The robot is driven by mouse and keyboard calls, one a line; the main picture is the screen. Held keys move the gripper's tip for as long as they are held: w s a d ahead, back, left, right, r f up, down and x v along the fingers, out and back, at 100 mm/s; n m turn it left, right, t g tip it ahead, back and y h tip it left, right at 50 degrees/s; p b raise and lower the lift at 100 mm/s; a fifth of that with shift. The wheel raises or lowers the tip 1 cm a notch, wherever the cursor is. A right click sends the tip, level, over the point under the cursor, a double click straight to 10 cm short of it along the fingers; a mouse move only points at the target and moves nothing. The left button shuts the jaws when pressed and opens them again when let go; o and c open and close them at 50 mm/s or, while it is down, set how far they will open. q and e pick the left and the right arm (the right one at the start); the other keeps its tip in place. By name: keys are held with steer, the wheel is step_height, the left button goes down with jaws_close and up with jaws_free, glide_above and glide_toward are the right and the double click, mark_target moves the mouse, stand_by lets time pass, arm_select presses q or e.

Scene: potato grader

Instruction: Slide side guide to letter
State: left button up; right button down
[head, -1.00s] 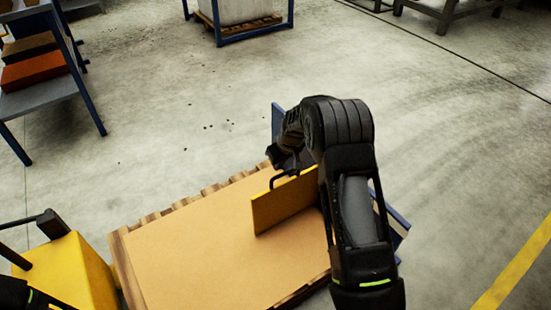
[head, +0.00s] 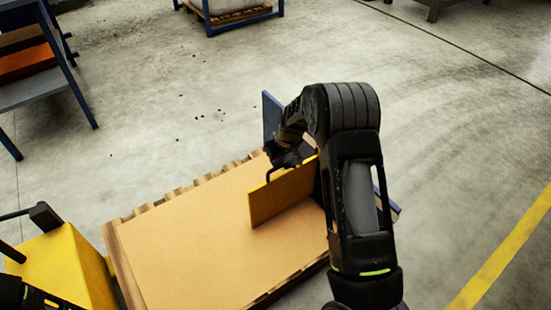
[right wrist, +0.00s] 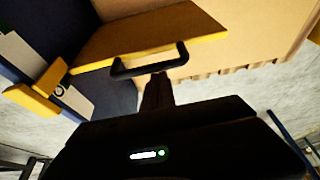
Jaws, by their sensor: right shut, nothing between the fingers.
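The side guide (head: 282,196) is an upright yellow-orange panel with a black bar handle, standing across the right part of a flat tan board (head: 190,245). In the right wrist view the guide (right wrist: 150,35) shows its handle (right wrist: 150,64) along its edge. My right gripper (head: 287,157) is shut and empty, close by the handle at the guide's far end. In the right wrist view its fingers (right wrist: 157,88) point at the handle; whether they touch it I cannot tell. No letter marking can be read.
A blue upright plate (head: 271,116) stands at the board's far right corner. A yellow block (head: 62,268) with a black handle is at the lower left. A blue-framed shelf (head: 45,85) stands at the upper left. The floor beyond the board is clear.

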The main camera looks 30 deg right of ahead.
steer(key=shift+r, duration=0.1)
steer(key=p+v, duration=0.2)
steer(key=v, duration=0.5)
steer(key=shift+s+r, duration=0.15)
steer(key=shift+r, duration=0.15)
